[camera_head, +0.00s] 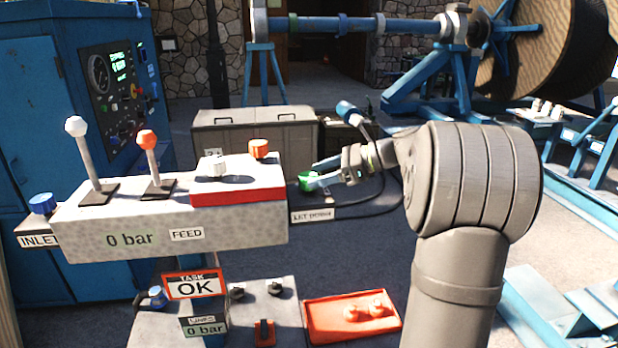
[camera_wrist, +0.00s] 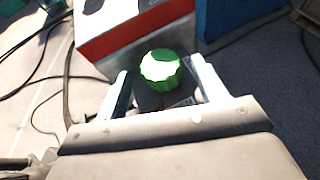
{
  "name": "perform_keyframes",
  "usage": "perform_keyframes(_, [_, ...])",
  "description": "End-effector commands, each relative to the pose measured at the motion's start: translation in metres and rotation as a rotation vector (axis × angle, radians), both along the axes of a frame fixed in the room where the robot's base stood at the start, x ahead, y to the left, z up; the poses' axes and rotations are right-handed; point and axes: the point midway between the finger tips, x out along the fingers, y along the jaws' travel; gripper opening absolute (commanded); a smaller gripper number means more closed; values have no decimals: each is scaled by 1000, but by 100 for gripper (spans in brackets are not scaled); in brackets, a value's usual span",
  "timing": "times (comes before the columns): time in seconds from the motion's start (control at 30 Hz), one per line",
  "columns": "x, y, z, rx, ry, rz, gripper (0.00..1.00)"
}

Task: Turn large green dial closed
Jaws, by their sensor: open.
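The large green dial (camera_head: 306,181) sits at the right end of the grey control console (camera_head: 110,230), above the "LET DOWN" label (camera_head: 312,215). In the wrist view the ribbed green dial (camera_wrist: 160,68) lies between the two pale fingers, slightly beyond their tips' midline. My gripper (camera_head: 322,173) reaches in from the right with its fingers spread around the dial. In the wrist view my gripper (camera_wrist: 160,85) is open, with a gap visible between the dial and each finger. Whether a finger touches it lower down cannot be told.
A white lever (camera_head: 78,128) and an orange-topped lever (camera_head: 148,140) stand on the console. A red-sided block with white and orange knobs (camera_head: 258,148) is left of the dial. A blue knob (camera_head: 42,203) is at the far left. An orange tray (camera_head: 330,325) lies below.

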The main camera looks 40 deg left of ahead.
Motion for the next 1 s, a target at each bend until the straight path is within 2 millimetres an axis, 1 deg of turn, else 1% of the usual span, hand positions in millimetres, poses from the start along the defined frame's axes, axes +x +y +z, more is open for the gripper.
perform_keyframes(0.03, [-5, 7, -4, -1, 2, 2, 65])
perform_keyframes(0.1, [-8, 15, -7, -1, 2, 2, 65])
perform_keyframes(0.23, [-13, 24, -11, 0, 0, 0, 65])
perform_keyframes(0.37, [-15, 28, -13, 0, 0, 0, 65])
perform_keyframes(0.57, [-14, 28, -13, 0, 0, 0, 65])
perform_keyframes(0.6, [-14, 28, -13, 0, 0, 0, 63])
perform_keyframes(0.77, [-14, 28, -13, 0, 0, 0, 32])
perform_keyframes(0.8, [-14, 28, -13, 0, 0, 0, 24])
perform_keyframes(0.83, [-14, 28, -13, 0, 0, 0, 20])
perform_keyframes(1.0, [-14, 28, -13, 0, 0, 8, 20])
